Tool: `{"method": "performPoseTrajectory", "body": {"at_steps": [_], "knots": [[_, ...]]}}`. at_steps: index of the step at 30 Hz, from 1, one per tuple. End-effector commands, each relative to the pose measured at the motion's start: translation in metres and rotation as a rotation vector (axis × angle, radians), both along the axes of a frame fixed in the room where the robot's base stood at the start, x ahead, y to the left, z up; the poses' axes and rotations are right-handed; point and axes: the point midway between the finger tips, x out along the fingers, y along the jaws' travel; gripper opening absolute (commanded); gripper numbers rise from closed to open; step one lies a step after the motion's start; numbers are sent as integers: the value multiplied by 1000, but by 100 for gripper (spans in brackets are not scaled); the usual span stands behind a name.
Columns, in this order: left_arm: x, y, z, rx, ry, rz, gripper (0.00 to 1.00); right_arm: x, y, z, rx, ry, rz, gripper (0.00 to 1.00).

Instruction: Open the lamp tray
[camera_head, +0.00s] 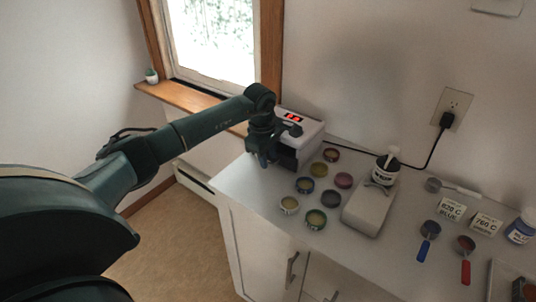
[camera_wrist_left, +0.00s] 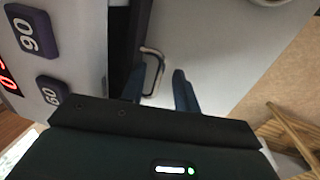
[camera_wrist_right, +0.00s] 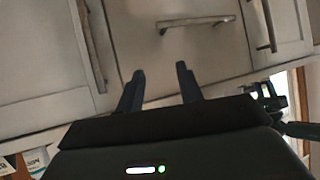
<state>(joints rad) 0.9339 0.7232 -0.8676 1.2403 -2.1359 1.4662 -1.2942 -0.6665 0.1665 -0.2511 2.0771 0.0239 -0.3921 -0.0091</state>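The lamp (camera_head: 312,128) is a white box with a red lit display at the back left corner of the counter. A metal loop handle (camera_wrist_left: 153,70) stands out at this opening. My left gripper (camera_head: 263,160) is at the lamp's front; its fingers (camera_wrist_left: 158,90) are open, with the handle showing between and just beyond their tips. Contact cannot be told. The tray itself is mostly hidden. My right gripper (camera_wrist_right: 160,82) is open and empty, facing the cabinet fronts.
Several round coloured tins (camera_head: 289,204) stand on the counter right of the lamp, near a white device (camera_head: 368,208). Farther right are a blue scoop (camera_head: 428,232), a red scoop (camera_head: 465,250), label cards (camera_head: 452,209) and a jar (camera_head: 521,230). Cabinet handles (camera_wrist_right: 195,22) face my right gripper.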

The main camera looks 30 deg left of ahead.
Motion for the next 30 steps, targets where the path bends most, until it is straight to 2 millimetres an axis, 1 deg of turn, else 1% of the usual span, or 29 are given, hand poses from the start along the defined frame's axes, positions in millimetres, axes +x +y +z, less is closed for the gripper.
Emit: {"method": "performPoseTrajectory", "body": {"at_steps": [5,16,30], "knots": [[0,0,0,-1,0,0,30,0,0,0,-1,-1,0,36],[0,0,1,-1,-1,0,0,1,-1,4,-2,-8,4,36],[0,0,1,-1,-1,0,0,1,0,4,-2,-10,4,36]]}}
